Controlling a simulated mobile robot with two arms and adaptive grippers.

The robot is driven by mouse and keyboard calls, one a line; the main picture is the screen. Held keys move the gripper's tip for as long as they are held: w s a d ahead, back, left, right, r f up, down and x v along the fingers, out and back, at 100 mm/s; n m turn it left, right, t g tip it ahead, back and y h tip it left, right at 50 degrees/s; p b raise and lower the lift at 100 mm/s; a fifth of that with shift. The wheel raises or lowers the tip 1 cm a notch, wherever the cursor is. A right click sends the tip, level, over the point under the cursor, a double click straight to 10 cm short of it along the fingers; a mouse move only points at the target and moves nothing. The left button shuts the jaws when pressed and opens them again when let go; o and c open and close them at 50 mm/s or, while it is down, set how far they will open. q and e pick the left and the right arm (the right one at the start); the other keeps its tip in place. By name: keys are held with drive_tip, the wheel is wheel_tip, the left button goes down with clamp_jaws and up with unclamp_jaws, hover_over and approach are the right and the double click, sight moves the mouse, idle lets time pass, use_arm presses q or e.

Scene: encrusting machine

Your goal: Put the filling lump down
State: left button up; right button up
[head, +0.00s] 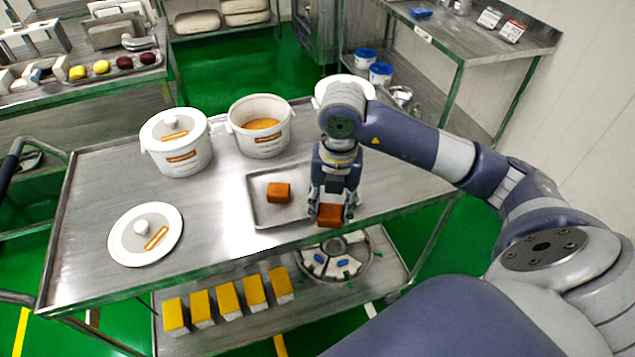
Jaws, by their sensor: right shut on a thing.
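My right gripper (329,209) points down and is shut on an orange-brown filling lump (330,216). It holds the lump at the right end of a shallow metal tray (262,213) on the steel table. I cannot tell whether the lump touches the tray or table. A second orange-brown lump (278,192) lies in the tray, left of the gripper and apart from it. My left gripper is not in view.
Behind the tray stand an open white pot (245,142) with orange contents and a lidded white pot (165,155). A loose white lid (128,246) lies at front left. Another white round container (323,92) is partly hidden behind my arm.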

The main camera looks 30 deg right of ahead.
drive_tip(key=w+d, duration=0.1)
drive_tip(key=w, duration=0.2)
drive_tip(key=w+d+p, duration=0.1)
drive_tip(key=w, duration=0.1)
drive_tip(key=shift+d+f, duration=0.2)
drive_tip(key=shift+d, duration=0.15)
drive_tip(key=w+d, duration=0.1)
drive_tip(key=w, duration=0.1)
drive_tip(key=w+d+p, duration=0.1)
drive_tip(key=w, duration=0.1)
drive_tip(key=w+d, duration=0.1)
drive_tip(key=w, duration=0.1)
drive_tip(key=shift+f+p, duration=0.3)
drive_tip(key=shift+f, duration=0.05)
drive_tip(key=shift+w+d+f, duration=0.1)
drive_tip(key=shift+w+d, duration=0.1)
drive_tip(key=shift+w, duration=0.2)
wheel_tip(320, 180, down, 3)
drive_tip(key=shift+f+p, duration=0.15)
drive_tip(key=shift+p, duration=0.65)
drive_tip(key=shift+f, duration=0.3)
drive_tip(key=o, duration=1.1)
